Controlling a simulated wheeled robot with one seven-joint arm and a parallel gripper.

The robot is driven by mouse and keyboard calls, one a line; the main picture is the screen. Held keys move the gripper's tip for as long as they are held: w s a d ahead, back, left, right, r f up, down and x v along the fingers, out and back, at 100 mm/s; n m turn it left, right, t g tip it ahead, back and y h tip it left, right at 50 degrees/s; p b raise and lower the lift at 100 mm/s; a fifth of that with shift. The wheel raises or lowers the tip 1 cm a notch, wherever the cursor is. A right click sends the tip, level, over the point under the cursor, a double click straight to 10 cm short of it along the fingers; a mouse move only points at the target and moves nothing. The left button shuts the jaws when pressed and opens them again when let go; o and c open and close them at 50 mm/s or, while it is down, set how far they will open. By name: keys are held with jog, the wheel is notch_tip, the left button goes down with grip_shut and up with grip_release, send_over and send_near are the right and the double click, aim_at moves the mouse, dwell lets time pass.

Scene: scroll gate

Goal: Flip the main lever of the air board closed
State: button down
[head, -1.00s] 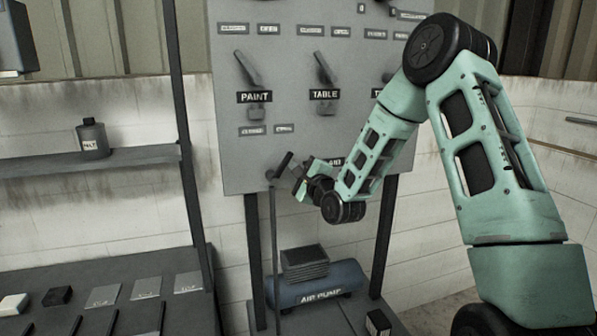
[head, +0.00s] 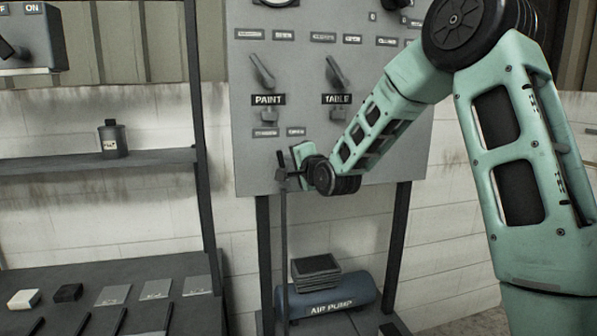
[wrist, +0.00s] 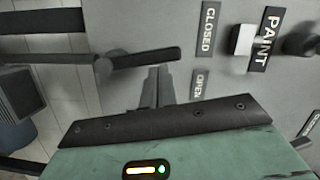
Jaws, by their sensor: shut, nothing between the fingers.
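The main lever (head: 280,162) is a dark handle at the lower left of the grey air board (head: 350,165). It stands nearly upright, leaning slightly left, toward the CLOSED label's side. In the wrist view the lever (wrist: 145,57) runs from its round pivot at left toward the right. My gripper (head: 291,176) is shut and empty, just right of the lever in the head view. In the wrist view my gripper's fingertips (wrist: 157,72) lie right beside the lever's lower edge; contact cannot be told. The CLOSED label (wrist: 208,28) and OPEN label (wrist: 198,86) are on the board.
The PAINT lever (head: 262,72) and TABLE lever (head: 336,72) sit higher on the board. A vertical pipe (head: 284,240) runs down below the main lever. A blue air pump (head: 330,303) stands beneath. A shelf (head: 100,160) is at left.

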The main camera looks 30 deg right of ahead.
jog(key=a+n+b, duration=0.2)
jog(key=n+b, duration=0.1)
jog(key=shift+w+f+g+h, duration=0.15)
jog(key=shift+w+g+h, duration=0.15)
jog(key=shift+g, duration=0.1)
jog(key=shift+w+a+b, duration=0.1)
jog(key=shift+a+b, duration=0.15)
jog(key=shift+b, duration=0.1)
jog(key=shift+a, duration=0.1)
